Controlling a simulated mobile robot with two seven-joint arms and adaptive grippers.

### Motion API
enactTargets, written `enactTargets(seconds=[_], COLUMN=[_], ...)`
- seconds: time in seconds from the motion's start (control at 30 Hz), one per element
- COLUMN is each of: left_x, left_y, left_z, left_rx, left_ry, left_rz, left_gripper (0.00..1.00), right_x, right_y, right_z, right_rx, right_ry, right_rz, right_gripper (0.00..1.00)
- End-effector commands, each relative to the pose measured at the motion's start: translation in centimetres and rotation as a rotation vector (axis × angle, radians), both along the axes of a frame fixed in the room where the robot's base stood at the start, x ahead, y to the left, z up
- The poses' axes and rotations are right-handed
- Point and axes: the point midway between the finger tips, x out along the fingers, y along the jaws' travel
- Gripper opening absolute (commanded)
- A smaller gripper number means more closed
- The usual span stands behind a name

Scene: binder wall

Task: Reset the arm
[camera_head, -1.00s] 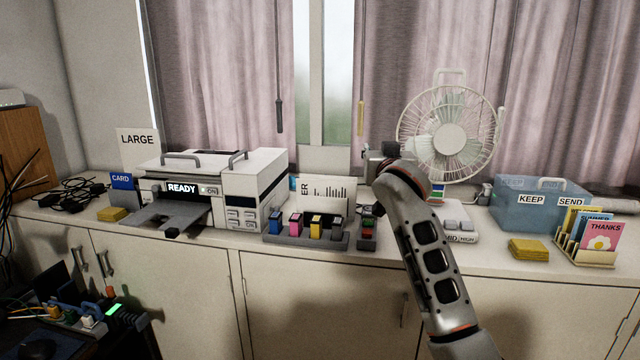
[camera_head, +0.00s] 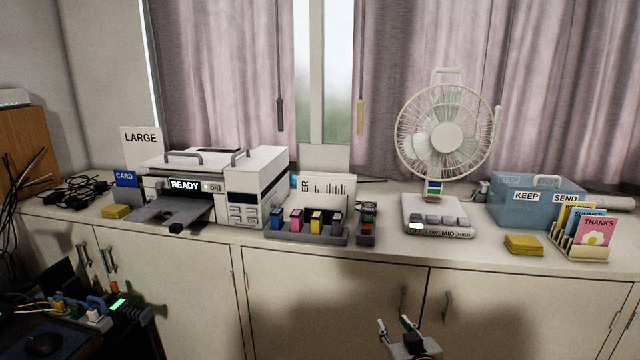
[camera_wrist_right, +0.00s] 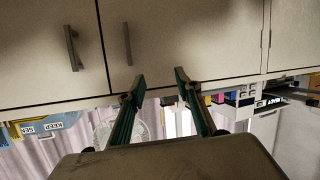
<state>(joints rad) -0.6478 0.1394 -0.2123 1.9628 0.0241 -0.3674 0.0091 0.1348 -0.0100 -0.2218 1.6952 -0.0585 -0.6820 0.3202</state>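My right gripper (camera_head: 399,331) is low in front of the cabinet doors, at the bottom of the head view. Its two fingers are spread apart with nothing between them. In the right wrist view the open fingers (camera_wrist_right: 157,82) point at the cabinet front, and the picture is upside down. My left gripper is in neither view.
A counter carries a printer (camera_head: 256,185), ink cartridges in a tray (camera_head: 305,236), a fan (camera_head: 446,137), a blue bin (camera_head: 508,209) and a card rack (camera_head: 580,251). Cabinet handles (camera_head: 447,305) stick out near my right gripper. A power strip sits lower left.

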Motion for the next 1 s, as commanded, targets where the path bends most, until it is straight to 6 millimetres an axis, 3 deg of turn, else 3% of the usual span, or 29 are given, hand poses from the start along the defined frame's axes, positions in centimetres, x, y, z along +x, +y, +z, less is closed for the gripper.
enactTargets(seconds=[0.03,0.2,0.4,0.53,0.7,1.0], left_x=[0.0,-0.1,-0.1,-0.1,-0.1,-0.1], left_y=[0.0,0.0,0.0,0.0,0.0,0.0], left_z=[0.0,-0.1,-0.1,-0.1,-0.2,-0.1], left_rx=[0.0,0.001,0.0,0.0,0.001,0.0], left_ry=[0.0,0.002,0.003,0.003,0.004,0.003], left_rz=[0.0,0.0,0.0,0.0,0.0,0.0], left_gripper=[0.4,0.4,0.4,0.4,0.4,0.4], right_x=[-2.8,-11.6,-22.6,-28.2,-32.2,-32.8], right_y=[-0.3,-1.0,-1.5,-1.6,-1.7,-1.7], right_z=[-3.1,-10.2,-15.9,-17.8,-18.6,-18.7], right_rx=[-0.009,-0.035,-0.057,-0.063,-0.067,-0.067], right_ry=[0.034,0.111,0.198,0.239,0.265,0.268], right_rz=[0.013,0.059,0.117,0.147,0.167,0.171], right_gripper=[0.34,0.34,0.34,0.34,0.34,0.34])
